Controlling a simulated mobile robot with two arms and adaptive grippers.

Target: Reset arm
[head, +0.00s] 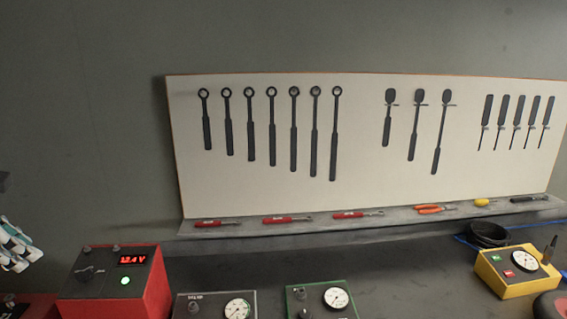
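My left gripper (16,246) shows at the left edge of the head view, with white and teal parts and cut off by the frame. It hangs in front of the grey wall, above and left of a red box. I cannot make out whether its fingers are apart, and nothing is clearly seen in it. My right gripper is not in view.
A red meter box (112,281), a grey gauge box (215,306), a green gauge box (321,301) and a yellow gauge box (516,271) stand on the dark bench (400,262). Behind, a white tool board (360,180) rises above a ledge (395,219) holding several hand tools.

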